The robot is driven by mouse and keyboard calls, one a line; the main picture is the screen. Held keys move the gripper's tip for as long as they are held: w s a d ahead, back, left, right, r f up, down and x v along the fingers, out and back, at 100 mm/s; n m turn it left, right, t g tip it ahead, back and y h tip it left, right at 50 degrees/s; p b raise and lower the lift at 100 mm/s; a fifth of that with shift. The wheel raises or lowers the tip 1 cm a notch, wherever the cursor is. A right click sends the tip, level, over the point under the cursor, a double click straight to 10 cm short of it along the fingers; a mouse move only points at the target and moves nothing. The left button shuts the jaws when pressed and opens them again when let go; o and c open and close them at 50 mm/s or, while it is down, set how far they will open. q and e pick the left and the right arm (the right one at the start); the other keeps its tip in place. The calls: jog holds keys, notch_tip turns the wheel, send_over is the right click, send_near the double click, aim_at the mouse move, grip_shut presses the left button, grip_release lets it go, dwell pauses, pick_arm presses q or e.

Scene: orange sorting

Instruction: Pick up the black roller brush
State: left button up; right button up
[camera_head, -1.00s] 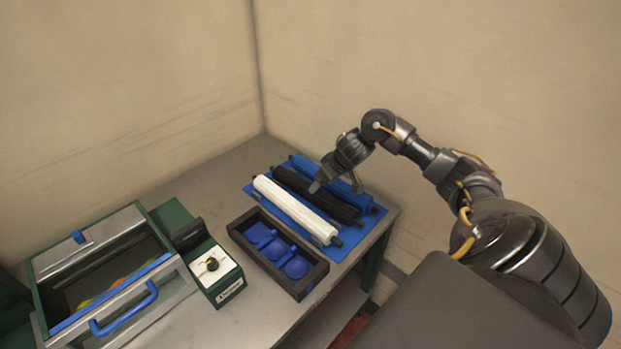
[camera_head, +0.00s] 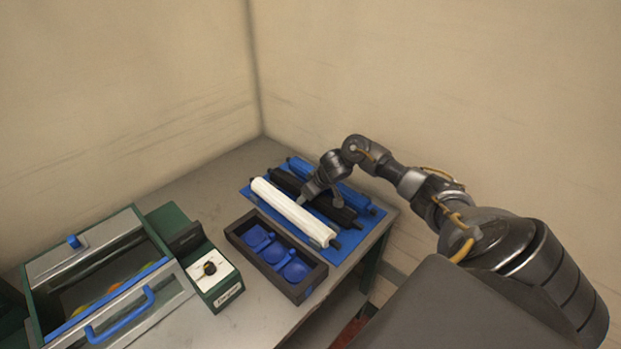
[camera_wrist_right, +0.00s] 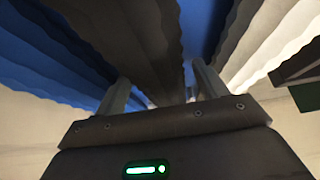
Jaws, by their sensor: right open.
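The black roller brush (camera_head: 284,181) lies on a blue mat (camera_head: 343,251) between a white roller (camera_head: 290,211) and a blue roller (camera_head: 352,195). My right gripper (camera_head: 320,201) is open and low over the brush's middle, hiding part of it. In the right wrist view, the black brush (camera_wrist_right: 140,40) runs between the two open fingers (camera_wrist_right: 160,88). The blue roller (camera_wrist_right: 50,55) is on the left there and the white one (camera_wrist_right: 270,38) on the right. I cannot tell whether the fingers touch the brush. My left gripper is not in view.
A dark tray (camera_head: 236,239) with blue cups stands in front of the mat. A green-framed box (camera_head: 100,240) with a blue handle and a knob unit (camera_head: 212,272) are on the left. The back left of the table (camera_head: 215,175) is clear. Walls stand behind.

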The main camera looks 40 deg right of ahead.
jog(key=c, duration=1)
jog(key=shift+r, duration=0.15)
jog(key=shift+w+r, duration=0.1)
jog(key=shift+r, duration=0.4)
jog(key=shift+s+a+r, duration=0.1)
jog(key=shift+s+r, duration=0.1)
jog(key=shift+r, duration=1.05)
jog(key=s+r, duration=0.1)
jog(key=s+a+r, duration=0.1)
jog(key=r, duration=0.1)
jog(key=s+a+r, duration=0.1)
jog(key=s+r, duration=0.1)
jog(key=shift+r+p, duration=0.25)
jog(key=shift+p, duration=0.15)
jog(key=s+a+r, duration=0.1)
jog(key=s, duration=0.1)
jog(key=s+a+r+p, duration=0.1)
jog(key=s+a, duration=0.1)
jog(key=s, duration=0.1)
jog(key=s+a+r, duration=0.1)
jog(key=s, duration=0.2)
jog(key=shift+a+r, duration=0.35)
jog(key=shift+r, duration=0.05)
